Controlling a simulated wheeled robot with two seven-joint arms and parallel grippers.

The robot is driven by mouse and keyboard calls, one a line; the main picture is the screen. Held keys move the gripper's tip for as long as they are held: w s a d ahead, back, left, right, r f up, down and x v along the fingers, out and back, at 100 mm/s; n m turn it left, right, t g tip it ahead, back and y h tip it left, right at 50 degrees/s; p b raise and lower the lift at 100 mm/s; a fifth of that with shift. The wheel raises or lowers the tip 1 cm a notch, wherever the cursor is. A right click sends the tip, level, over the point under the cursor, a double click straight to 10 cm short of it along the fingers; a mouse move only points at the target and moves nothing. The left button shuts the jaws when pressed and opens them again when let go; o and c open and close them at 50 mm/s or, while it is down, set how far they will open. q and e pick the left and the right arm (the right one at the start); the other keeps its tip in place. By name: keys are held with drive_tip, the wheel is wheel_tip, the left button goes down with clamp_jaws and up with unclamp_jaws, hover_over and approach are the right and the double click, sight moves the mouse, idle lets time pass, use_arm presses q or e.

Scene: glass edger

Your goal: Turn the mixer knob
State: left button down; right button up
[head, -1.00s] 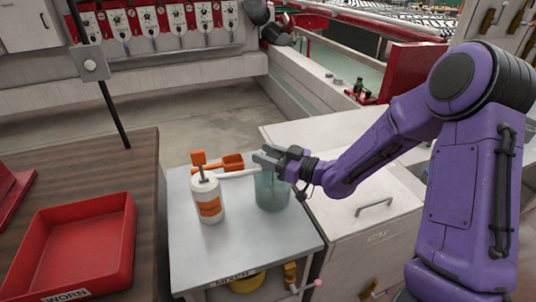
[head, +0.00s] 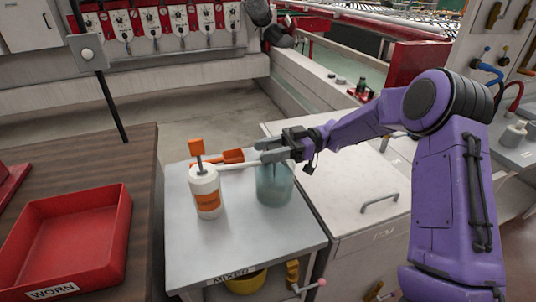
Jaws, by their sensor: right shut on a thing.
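The table (head: 240,242) carries a label reading MIXER (head: 231,274) on its front edge. A lever with a pink ball knob (head: 321,282) juts out below its front right corner. An orange and yellow part (head: 292,270) sits beside the lever. A greenish glass jar (head: 275,187) stands on the table top. My right gripper (head: 272,151) is at the jar's top, shut, apparently on its rim; the exact contact is hard to make out. The knob is well below and apart from this gripper. My left gripper is not in view.
A white bottle with an orange label (head: 205,192) stands left of the jar. A red tray labelled WORN (head: 72,240) is on the left bench. A white cabinet (head: 350,175) adjoins the table on the right.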

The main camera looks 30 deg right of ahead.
drive_tip(key=shift+r+n+g+b, duration=0.1)
drive_tip(key=shift+n+g+b, duration=0.25)
drive_tip(key=shift+n+g, duration=0.3)
drive_tip(key=shift+r+g, duration=0.1)
drive_tip(key=shift+g, duration=0.35)
drive_tip(key=o, duration=1)
drive_tip(key=shift+a, duration=0.1)
